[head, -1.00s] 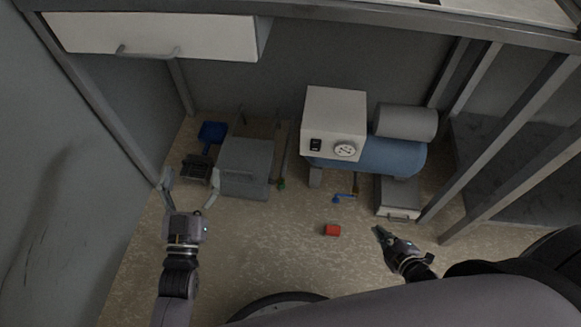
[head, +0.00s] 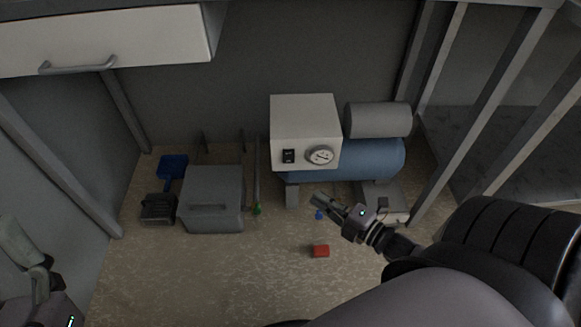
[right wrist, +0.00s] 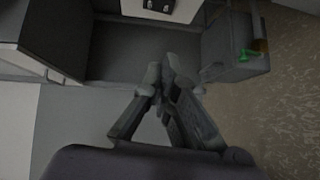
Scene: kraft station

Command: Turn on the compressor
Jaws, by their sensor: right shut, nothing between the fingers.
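The compressor shows in the head view as a white box (head: 305,111) on a blue tank (head: 374,159), with a grey cylinder (head: 378,120) beside the box. The box's front has a black switch (head: 289,156) and a round gauge (head: 320,155) to its right. My right gripper (head: 318,199) is shut and empty, in front of and below the box in the picture, apart from the switch. Its fingers (right wrist: 163,80) show close together in the right wrist view. My left gripper (head: 28,262) is partly cut off at the lower left; its opening is unclear.
A red block (head: 320,251) and a small blue part (head: 319,215) lie on the floor. A grey case (head: 213,190), a blue dustpan-like piece (head: 172,168) and a green-ended rod (head: 256,208) are left of the compressor. Metal posts (head: 463,122) stand right. Floor at front left is clear.

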